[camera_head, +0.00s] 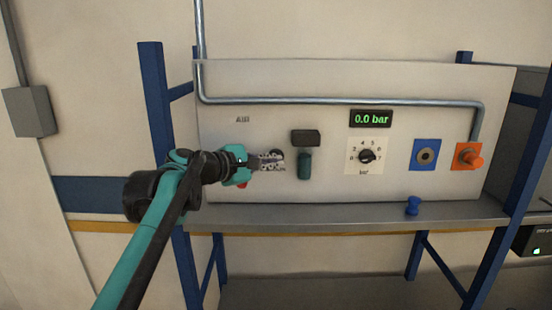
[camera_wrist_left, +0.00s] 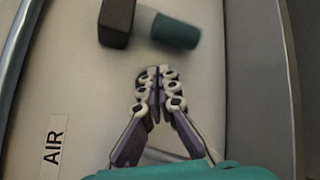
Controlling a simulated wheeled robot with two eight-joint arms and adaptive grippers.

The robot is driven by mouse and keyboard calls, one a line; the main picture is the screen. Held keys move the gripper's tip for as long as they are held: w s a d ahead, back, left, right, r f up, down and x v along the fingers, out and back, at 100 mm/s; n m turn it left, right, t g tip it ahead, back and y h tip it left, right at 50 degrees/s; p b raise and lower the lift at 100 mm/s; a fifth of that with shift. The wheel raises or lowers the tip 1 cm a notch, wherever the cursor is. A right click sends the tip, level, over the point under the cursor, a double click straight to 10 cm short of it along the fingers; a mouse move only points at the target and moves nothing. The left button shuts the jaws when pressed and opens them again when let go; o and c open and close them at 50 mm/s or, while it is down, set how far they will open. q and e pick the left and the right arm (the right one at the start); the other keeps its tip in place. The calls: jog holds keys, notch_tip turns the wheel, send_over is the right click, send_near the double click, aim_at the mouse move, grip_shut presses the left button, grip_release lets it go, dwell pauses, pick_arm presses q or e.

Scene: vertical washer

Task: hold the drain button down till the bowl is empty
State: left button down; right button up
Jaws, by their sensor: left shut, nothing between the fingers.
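A dark block (camera_head: 305,137) with a teal bowl (camera_head: 304,166) hanging under it is mounted on the pale panel. In the left wrist view the dark block (camera_wrist_left: 117,22) and teal bowl (camera_wrist_left: 175,30) lie just beyond the fingertips. I cannot make out how much liquid the bowl holds. My left gripper (camera_head: 280,162) is shut and empty, in front of the panel just left of the bowl; its closed fingers (camera_wrist_left: 160,72) show in the left wrist view. A dark round part shows behind the fingers, mostly hidden. I cannot clearly identify the drain button. My right gripper is out of view.
A pipe (camera_head: 300,101) crosses above.

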pick_arm(q)
jog(key=shift+w, duration=0.5)
dwell(0.7)
jog(key=shift+s, duration=0.1)
dwell(3.5)
jog(key=shift+s, duration=0.85)
jog(key=s, duration=0.5)
dwell(0.8)
